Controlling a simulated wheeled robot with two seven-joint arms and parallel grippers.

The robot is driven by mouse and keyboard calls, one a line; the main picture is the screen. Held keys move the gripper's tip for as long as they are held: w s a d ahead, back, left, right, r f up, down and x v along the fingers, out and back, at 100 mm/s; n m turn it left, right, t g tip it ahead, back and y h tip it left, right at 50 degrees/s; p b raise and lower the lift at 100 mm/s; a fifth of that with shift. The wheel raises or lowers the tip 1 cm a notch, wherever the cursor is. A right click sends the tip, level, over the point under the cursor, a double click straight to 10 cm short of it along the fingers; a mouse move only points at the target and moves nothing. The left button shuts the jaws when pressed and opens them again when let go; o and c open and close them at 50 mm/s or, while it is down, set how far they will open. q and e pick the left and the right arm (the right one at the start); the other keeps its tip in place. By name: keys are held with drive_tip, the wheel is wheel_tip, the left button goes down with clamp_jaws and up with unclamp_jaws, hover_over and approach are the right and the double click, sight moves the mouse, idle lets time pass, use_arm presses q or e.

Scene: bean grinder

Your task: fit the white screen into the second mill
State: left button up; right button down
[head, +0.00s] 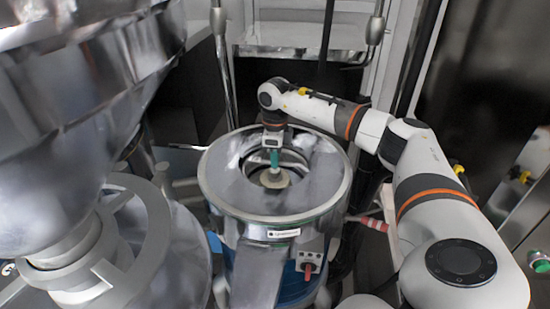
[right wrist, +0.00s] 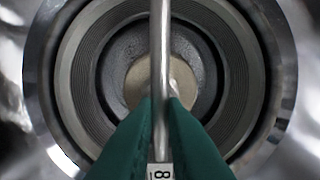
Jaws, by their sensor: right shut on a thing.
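A round metal mill (head: 325,180) with a wide open top stands in the middle of the head view; I take it for the second mill. My right gripper (head: 274,165) has green fingers and points down into its opening. In the right wrist view the fingers (right wrist: 160,105) are closed on a thin upright-looking metal bar (right wrist: 162,45). Ribbed grey rings (right wrist: 88,80) surround a pale round centre (right wrist: 140,82) below. I cannot tell whether the bar or rings belong to the white screen. My left gripper is not in view.
A large shiny hopper (head: 70,120) fills the left of the head view, above a grey ring-shaped frame (head: 145,210). A red-tipped handle (head: 307,272) sits on the mill's front. Metal poles (head: 224,70) stand behind. My right arm reaches in from the right.

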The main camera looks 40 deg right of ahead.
drive_tip(key=shift+f, duration=0.55)
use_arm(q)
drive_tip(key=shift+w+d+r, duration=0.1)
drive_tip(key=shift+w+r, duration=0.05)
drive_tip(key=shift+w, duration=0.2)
use_arm(e)
drive_tip(key=c, duration=1.5)
unclamp_jaws()
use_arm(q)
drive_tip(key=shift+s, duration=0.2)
